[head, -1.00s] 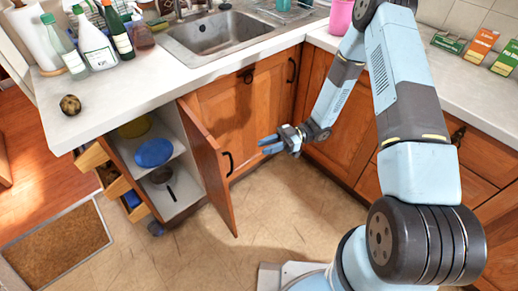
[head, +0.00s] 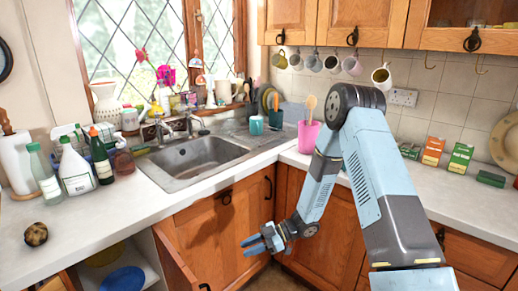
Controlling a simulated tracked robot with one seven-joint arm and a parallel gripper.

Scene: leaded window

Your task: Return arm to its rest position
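My gripper (head: 262,240) is in the head view, in front of the wooden cabinet doors (head: 228,222) below the sink. Its light blue fingers point left and show a small gap between them. Nothing shows between the fingers. My arm rises from the lower right, bends at a dark joint in front of the right counter, and comes down to the gripper. The gripper is below the level of the worktop and right of the open cabinet door (head: 176,270).
The open cabinet holds a blue item (head: 124,279). The worktop (head: 80,216) carries bottles, a paper towel roll (head: 17,163) and a round brown item (head: 36,234). The sink (head: 196,157) is behind. A pink cup (head: 308,136) and several boxes stand near my arm. Mugs hang above.

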